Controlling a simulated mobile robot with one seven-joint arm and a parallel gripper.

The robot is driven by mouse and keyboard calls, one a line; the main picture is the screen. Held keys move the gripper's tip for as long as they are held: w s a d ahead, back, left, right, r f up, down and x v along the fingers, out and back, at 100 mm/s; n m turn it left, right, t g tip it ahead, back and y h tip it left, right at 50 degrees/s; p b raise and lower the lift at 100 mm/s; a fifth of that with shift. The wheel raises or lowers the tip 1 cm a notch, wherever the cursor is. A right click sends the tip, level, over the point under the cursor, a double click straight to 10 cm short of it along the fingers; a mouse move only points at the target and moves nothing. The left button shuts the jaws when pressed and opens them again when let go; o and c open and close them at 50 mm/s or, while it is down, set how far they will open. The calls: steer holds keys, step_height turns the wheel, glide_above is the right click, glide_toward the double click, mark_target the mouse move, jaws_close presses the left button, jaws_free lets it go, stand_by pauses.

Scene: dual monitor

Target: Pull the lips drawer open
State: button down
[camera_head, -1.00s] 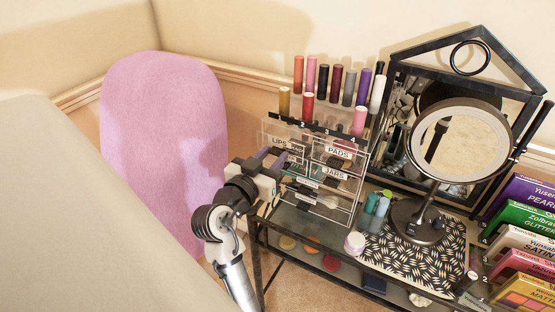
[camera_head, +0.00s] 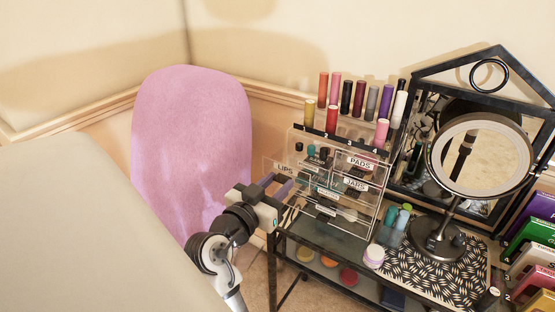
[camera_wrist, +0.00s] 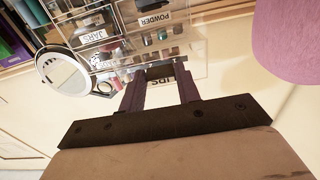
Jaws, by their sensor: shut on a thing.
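The lips drawer (camera_head: 285,169) is a clear drawer with a "LIPS" label, at the upper left of the clear organizer (camera_head: 375,205). It stands out from the organizer's front toward my gripper, so it is at least partly open. My gripper (camera_head: 279,184) is at the drawer's front, its purple fingers shut on it. In the wrist view the partly covered label (camera_wrist: 161,76) shows between the fingers of my gripper (camera_wrist: 161,92). The exact grip on the handle is hidden.
Drawers labelled pads (camera_head: 360,162) and jars (camera_head: 355,184) look closed. Lipsticks (camera_head: 332,119) stand on top of the organizer. A round mirror (camera_head: 480,160) stands to the right on the black table. A pink chair (camera_head: 195,140) is behind my arm, and a beige surface (camera_head: 90,230) lies to the left.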

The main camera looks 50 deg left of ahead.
steer(key=c, duration=1)
jaws_free()
steer(key=b+v, duration=0.3)
steer(key=v, duration=1.1)
steer(key=shift+w+r, duration=0.1)
steer(key=shift+w, duration=0.05)
